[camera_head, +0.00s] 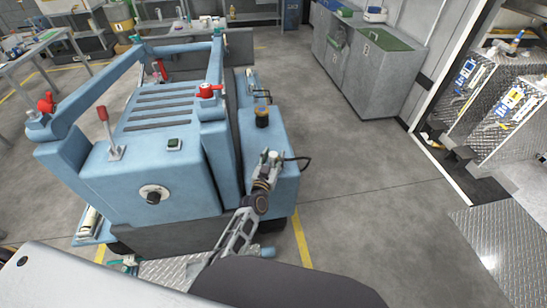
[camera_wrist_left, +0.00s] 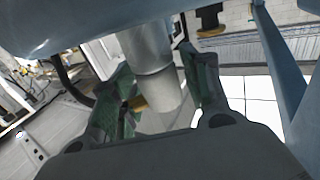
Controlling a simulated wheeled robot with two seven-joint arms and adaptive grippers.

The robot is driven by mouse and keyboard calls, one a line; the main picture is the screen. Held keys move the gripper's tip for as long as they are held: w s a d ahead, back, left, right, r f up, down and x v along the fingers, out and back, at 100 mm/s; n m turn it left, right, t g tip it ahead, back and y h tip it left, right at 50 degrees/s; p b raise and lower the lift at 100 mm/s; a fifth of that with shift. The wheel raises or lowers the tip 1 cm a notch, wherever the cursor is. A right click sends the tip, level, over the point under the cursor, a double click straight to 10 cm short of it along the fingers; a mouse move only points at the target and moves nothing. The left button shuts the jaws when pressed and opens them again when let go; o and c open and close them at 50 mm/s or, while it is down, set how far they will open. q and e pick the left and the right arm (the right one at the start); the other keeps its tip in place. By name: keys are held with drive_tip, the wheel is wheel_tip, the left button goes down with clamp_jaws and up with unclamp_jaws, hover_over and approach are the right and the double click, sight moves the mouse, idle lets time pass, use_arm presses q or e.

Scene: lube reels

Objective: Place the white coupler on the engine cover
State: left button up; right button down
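My left gripper (camera_head: 270,158) is at the right side of the blue machine, above its lower blue ledge. In the left wrist view its two green-padded fingers (camera_wrist_left: 158,75) stand on either side of a pale grey-white cylinder (camera_wrist_left: 150,70), which looks like the white coupler. The cylinder lies close to both fingers; whether they press on it is unclear. The engine cover (camera_head: 165,105) is the slotted blue top of the machine, to the left of the gripper. My right gripper is out of view.
A blue guard rail (camera_head: 85,95) and red handles (camera_head: 209,91) stand around the cover. A yellow-capped black fitting (camera_head: 262,117) stands behind the gripper on the ledge. The floor (camera_head: 370,180) to the right is clear.

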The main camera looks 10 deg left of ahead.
use_arm(q)
drive_tip(key=shift+r, duration=0.15)
idle(0.3)
drive_tip(key=s, duration=1.2)
drive_tip(key=shift+a, duration=0.45)
idle(0.4)
drive_tip(key=shift+o, duration=0.6)
drive_tip(key=shift+d+h, duration=0.15)
drive_tip(key=shift+h, duration=0.15)
